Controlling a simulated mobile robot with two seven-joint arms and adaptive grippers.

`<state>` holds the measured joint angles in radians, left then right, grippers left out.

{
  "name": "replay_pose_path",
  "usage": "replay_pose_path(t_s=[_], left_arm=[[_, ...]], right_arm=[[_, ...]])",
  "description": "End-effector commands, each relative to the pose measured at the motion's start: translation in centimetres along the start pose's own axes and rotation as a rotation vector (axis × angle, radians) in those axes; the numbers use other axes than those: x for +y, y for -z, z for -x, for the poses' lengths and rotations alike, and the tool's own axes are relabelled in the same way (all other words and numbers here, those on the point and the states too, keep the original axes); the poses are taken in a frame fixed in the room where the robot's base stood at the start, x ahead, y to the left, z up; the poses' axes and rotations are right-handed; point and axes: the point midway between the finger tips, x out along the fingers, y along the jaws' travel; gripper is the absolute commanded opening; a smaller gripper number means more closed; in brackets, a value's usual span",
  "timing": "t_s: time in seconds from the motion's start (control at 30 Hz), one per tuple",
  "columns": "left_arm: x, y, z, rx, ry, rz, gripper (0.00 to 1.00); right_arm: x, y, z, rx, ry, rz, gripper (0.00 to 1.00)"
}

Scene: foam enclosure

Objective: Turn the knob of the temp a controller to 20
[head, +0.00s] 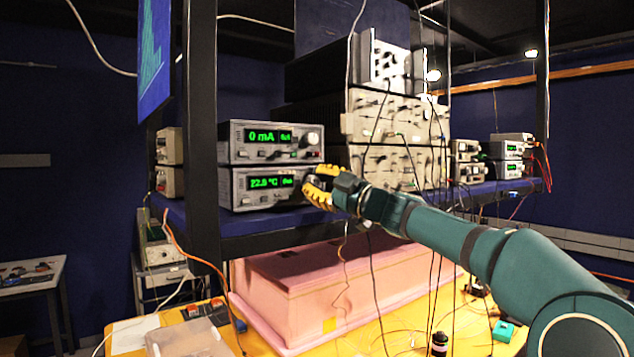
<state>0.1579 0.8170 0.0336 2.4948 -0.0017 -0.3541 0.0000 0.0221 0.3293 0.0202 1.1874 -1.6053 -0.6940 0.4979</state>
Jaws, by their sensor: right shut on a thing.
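The temp a controller (246,196) is the lower of two stacked grey units on the shelf. Its green display (268,183) reads about 22.8 °C, though the digits are small. My right gripper (312,187), with yellow fingers, is at the right end of its front panel. It is shut on the knob there, and the fingers hide most of the knob. My right arm reaches in from the lower right. My left gripper is not in view.
A similar unit (270,142) showing 0 mA sits directly on top. Dark shelf posts (203,130) stand left of the units. Cables hang in front of the instrument stack (395,120) to the right. A pink foam box (330,295) lies on the yellow table below.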

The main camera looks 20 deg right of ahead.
Motion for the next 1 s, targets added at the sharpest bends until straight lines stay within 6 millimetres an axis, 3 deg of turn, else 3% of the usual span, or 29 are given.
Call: replay_pose_path(t_s=[0.5,1.0], left_arm=[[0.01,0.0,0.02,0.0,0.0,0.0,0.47],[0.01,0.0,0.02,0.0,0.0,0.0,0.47]], right_arm=[[0.22,0.17,-0.06,-0.009,0.146,0.367,0.0],[0.23,0.18,-0.05,-0.011,0.188,0.468,0.0]])
